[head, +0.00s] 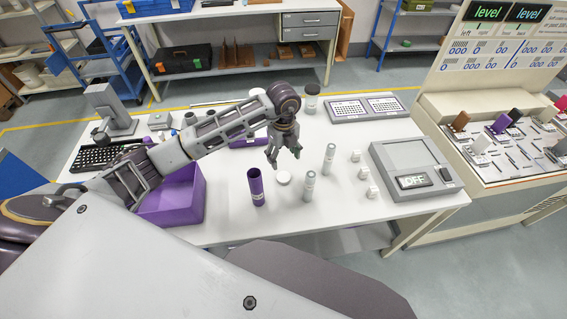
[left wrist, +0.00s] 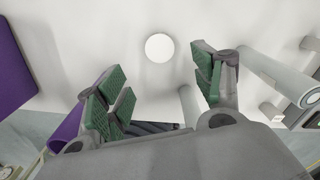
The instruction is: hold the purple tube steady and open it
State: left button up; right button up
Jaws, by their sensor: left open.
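The purple tube (head: 256,188) stands upright on the white table; its top looks dark and hollow. A white round disc, perhaps a cap (head: 283,178), lies flat on the table just right of it. My left gripper (head: 285,160) is open and empty, pointing down above the table, behind the disc and right of the purple tube. In the left wrist view the disc (left wrist: 159,47) shows beyond and between the spread fingers, and the purple tube (left wrist: 66,136) is at the lower left, partly hidden by a finger. My right gripper is not in view.
Two grey tubes (head: 329,159) (head: 308,186) stand right of the purple one. Small white blocks (head: 362,172) and a grey device reading OFF (head: 400,160) are farther right. A purple bin (head: 180,205) stands left.

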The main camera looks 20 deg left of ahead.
pick_arm(q)
jog(key=shift+r, duration=0.55)
dwell(0.4)
